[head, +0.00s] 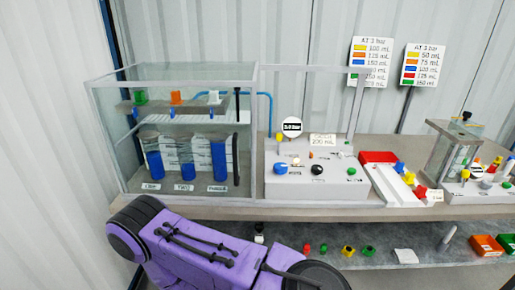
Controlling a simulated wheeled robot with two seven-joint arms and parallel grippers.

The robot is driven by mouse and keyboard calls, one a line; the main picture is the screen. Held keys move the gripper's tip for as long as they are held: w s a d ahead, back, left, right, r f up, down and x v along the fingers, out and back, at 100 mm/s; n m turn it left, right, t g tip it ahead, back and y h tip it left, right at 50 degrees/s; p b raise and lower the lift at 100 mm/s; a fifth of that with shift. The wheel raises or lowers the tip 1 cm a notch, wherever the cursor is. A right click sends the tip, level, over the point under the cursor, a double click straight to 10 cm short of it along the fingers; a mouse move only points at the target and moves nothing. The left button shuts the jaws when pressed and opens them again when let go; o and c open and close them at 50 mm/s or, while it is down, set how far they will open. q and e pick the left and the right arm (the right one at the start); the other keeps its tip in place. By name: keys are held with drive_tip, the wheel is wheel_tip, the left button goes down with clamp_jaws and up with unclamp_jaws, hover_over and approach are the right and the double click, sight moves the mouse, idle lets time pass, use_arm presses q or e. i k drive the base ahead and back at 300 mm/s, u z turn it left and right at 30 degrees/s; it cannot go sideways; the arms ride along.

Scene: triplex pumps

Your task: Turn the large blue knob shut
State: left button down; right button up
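A purple arm of mine crosses the lower left of the head view, in front of the bench's front edge and well below the knob. No gripper fingers show in the head view. Nothing touches the blue knob. Its exact turned position is too small to tell.
A glass case (105,150) with blue-filled cylinders stands left of the control box. A gauge (291,127) and a target card (323,140) stand behind the knobs. A red block (378,157) and white tray lie right. A lower shelf (420,255) holds small coloured parts.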

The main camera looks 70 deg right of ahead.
sight(279, 168)
drive_tip(key=k, duration=0.3)
drive_tip(key=z, duration=0.95)
